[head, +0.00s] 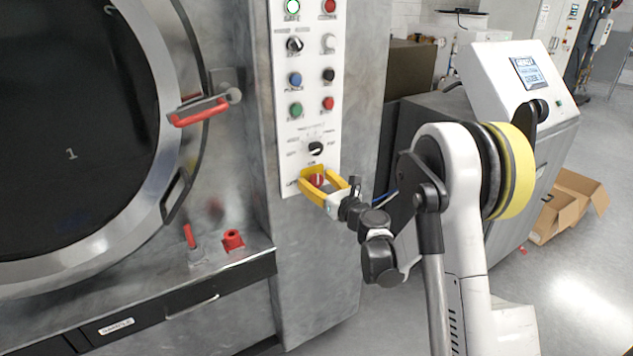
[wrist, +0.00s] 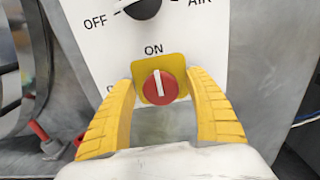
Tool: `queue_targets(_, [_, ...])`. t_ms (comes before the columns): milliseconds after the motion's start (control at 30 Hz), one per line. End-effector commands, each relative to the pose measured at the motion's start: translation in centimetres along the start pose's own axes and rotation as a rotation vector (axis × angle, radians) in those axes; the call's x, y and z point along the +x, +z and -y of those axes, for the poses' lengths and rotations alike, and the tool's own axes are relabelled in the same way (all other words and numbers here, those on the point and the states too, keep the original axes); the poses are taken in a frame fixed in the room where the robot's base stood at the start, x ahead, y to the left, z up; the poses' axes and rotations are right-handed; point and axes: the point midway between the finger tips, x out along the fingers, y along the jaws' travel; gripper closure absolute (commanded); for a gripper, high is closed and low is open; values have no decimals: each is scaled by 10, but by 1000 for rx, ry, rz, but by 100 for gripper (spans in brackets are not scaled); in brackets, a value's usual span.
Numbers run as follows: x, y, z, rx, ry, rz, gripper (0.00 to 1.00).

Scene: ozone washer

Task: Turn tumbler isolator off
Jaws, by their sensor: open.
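The tumbler isolator (wrist: 161,88) is a red round knob with a white bar on a yellow square plate, low on the white control panel. Its white bar stands nearly upright, pointing at the ON label above it. A label to its left is mostly hidden behind a finger. The isolator also shows small in the head view (head: 317,180). My gripper (wrist: 162,80) has yellow fingers, open, one on each side of the isolator. The fingertips are close to the plate's sides; I cannot tell whether they touch it. In the head view, my gripper (head: 313,177) reaches the panel from the right.
A black selector knob (head: 316,148) sits just above the isolator, with several coloured buttons higher on the panel (head: 285,150). Left are a round door with a red handle (head: 198,111) and red valve parts (head: 232,240) on a ledge. A grey cabinet (head: 545,140) stands right.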

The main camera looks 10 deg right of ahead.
Motion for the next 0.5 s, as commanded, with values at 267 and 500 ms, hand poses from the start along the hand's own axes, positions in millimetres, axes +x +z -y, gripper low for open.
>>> queue_targets(267, [0, 0, 0, 0, 0, 0, 76])
queue_targets(500, [-1, 0, 0, -5, 0, 0, 90])
